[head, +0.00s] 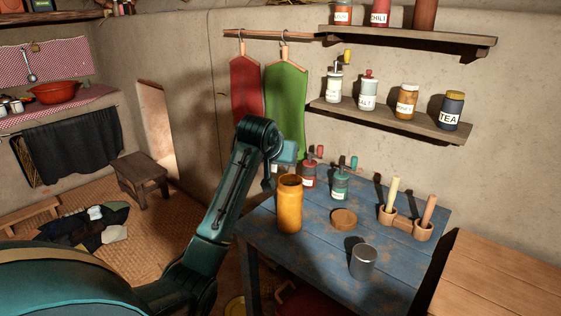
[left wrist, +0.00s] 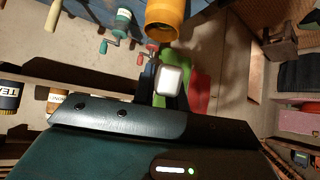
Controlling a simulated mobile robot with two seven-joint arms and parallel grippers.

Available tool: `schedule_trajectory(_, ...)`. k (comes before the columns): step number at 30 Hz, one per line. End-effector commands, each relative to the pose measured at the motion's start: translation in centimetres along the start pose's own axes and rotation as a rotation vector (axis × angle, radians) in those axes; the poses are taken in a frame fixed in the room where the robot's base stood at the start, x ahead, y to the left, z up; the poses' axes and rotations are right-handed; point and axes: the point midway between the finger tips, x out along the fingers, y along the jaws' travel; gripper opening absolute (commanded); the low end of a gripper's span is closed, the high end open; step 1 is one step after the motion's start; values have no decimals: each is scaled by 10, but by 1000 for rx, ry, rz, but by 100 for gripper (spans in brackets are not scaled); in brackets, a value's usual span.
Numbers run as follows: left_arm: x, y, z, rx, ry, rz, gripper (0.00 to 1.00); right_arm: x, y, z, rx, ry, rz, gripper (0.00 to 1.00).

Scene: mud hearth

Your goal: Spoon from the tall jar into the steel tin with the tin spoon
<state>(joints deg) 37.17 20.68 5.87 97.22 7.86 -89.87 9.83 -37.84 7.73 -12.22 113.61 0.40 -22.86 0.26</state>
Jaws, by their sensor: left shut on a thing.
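The tall jar (head: 289,207) is amber and stands upright on the blue table's left side; its mouth shows in the left wrist view (left wrist: 166,20). The steel tin (head: 363,263) stands upright near the table's front, right of the jar. My left gripper (head: 278,172) is behind and above the jar in the head view, partly hidden. In the left wrist view its fingers (left wrist: 165,90) are shut on a pale, block-like end (left wrist: 172,80), which I take for the tin spoon's grip. The spoon's bowl is hidden. My right gripper is not in view.
Red (head: 308,176) and green (head: 340,186) grinders stand behind. Shelves with jars hang above the blue table (head: 315,262).

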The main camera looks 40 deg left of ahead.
Motion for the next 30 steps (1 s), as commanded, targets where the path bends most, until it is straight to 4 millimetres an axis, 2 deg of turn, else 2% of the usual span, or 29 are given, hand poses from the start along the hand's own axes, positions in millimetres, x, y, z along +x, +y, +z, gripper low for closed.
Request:
schedule_trajectory(4,10,0,-4,-1,-123,1,0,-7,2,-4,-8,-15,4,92)
schedule_trajectory(8,22,0,-2,-1,-238,1,0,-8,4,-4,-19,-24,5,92)
schedule_trajectory(9,27,0,4,0,-253,0,0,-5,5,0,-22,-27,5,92)
schedule_trajectory(18,43,0,23,2,-251,0,0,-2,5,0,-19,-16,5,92)
schedule_trajectory(30,45,0,26,2,-257,0,0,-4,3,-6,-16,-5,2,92)
